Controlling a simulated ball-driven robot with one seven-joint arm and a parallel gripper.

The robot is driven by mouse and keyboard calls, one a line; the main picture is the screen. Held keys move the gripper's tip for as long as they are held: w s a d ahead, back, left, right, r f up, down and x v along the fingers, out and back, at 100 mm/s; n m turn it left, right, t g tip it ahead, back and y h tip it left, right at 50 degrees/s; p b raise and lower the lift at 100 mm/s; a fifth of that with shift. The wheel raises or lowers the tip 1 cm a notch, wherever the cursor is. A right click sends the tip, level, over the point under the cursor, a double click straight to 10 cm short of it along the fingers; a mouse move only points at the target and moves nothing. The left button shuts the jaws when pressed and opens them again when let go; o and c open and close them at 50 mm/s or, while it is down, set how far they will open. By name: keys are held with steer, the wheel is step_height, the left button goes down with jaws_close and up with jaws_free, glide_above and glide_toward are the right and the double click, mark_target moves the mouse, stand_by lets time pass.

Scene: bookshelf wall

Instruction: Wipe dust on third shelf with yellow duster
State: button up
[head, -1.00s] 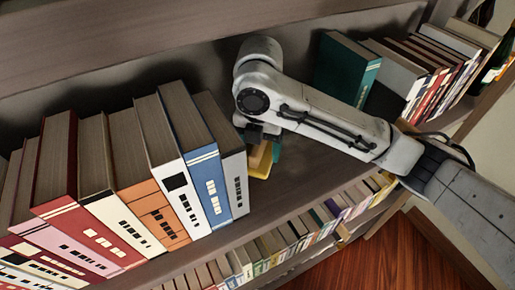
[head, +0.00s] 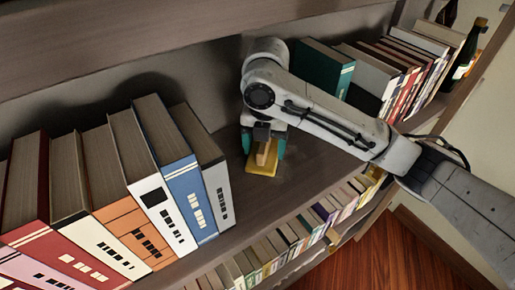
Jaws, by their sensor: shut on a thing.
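My gripper (head: 265,145) points down at the shelf, its teal fingers shut on the wooden handle of the yellow duster (head: 265,170). The duster's flat yellow pad is low at the shelf surface; I cannot tell for sure whether it touches. The shelf (head: 308,165) is dark wood, and the duster is in the gap between the left and right book groups. I cannot make out any dust. Part of the handle is hidden by the fingers.
Several large books (head: 160,165) lean on the left, close to the gripper. A dark green book (head: 320,68) and more books stand at the right, behind my arm. A dark bottle (head: 464,50) stands at the far right. A lower shelf holds small books (head: 300,232).

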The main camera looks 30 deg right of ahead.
mark_target(298, 139)
steer(key=shift+d+r, duration=0.1)
steer(key=shift+d, duration=3.55)
steer(key=shift+d+b, duration=0.45)
steer(key=shift+d, duration=1.25)
steer(key=r+p, duration=0.4)
steer(key=shift+w+d+r+p, duration=0.1)
steer(key=shift+d+r+p, duration=0.15)
steer(key=shift+r+p, duration=0.05)
steer(key=shift+r, duration=0.75)
step_height(298, 139, up, 3)
steer(key=shift+f+b, duration=0.1)
steer(key=shift+b, duration=0.2)
